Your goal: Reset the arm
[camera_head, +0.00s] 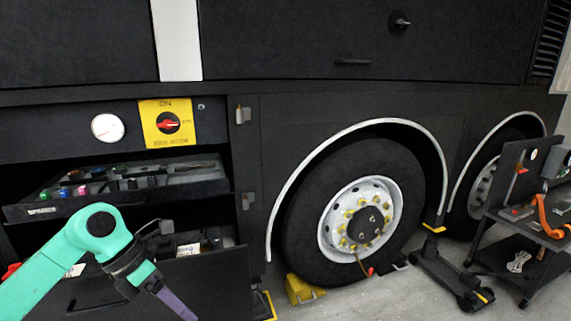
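My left arm (95,235) is teal with black joints and comes in from the lower left. It is bent, with its wrist angled down to the right. My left gripper (178,300) points down and right in front of the open lower compartment of the coach. Its purple finger part is seen edge-on, so I cannot tell whether it is open or shut. No object shows between the fingers. My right arm and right gripper are out of view.
An open drawer (40,212) with tools is behind my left arm. A yellow switch panel (167,123) and a gauge (108,127) sit above it. The coach wheel (360,215) has a yellow chock (303,289). A tool cart (525,235) and a floor jack (450,277) stand right.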

